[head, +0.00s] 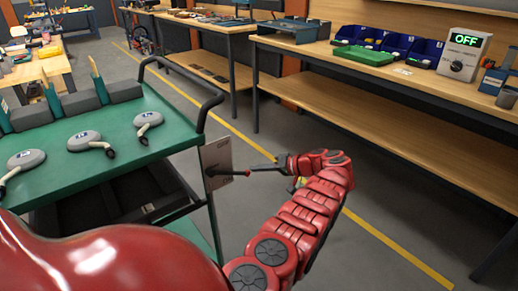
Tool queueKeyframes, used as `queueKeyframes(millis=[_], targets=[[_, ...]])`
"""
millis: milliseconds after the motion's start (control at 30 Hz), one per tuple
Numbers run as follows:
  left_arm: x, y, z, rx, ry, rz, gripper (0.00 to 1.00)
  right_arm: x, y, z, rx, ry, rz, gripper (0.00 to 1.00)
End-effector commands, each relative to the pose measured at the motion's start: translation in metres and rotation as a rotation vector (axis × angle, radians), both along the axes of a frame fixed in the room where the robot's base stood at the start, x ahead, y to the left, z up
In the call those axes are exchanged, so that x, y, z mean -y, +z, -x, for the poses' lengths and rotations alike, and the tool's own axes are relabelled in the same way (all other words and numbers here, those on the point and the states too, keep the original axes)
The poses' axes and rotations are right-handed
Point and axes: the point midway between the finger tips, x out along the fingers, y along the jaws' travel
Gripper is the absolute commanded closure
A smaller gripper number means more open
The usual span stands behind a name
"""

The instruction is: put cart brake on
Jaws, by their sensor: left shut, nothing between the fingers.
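The cart (110,133) with a green top stands at the left, with a black bent handle (204,112) at its near right corner. A grey plate (217,156) is fixed on the cart's right side. A dark brake lever (228,173) sticks out from the plate to the right, roughly level. My left gripper (277,162) is to the right of the lever's end, pointing left towards it. It is shut and empty. A small gap seems to lie between them, but contact is hard to tell. My right gripper is out of view.
Several grey paddle-shaped pieces (84,139) lie on the cart top. A workbench (380,70) at the right holds blue bins (391,43), a green tray (363,55) and a box reading OFF (464,54). Open floor with a yellow line (390,243) lies between.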

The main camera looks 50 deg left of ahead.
Motion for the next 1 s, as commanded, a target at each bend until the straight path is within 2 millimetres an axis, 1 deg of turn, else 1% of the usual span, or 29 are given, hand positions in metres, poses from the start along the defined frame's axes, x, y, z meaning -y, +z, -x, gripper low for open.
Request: queueKeyframes(millis=[1000], targets=[[-0.001,-0.023,0.01,-0.02,0.001,-0.001,1.0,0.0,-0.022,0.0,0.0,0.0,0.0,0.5]])
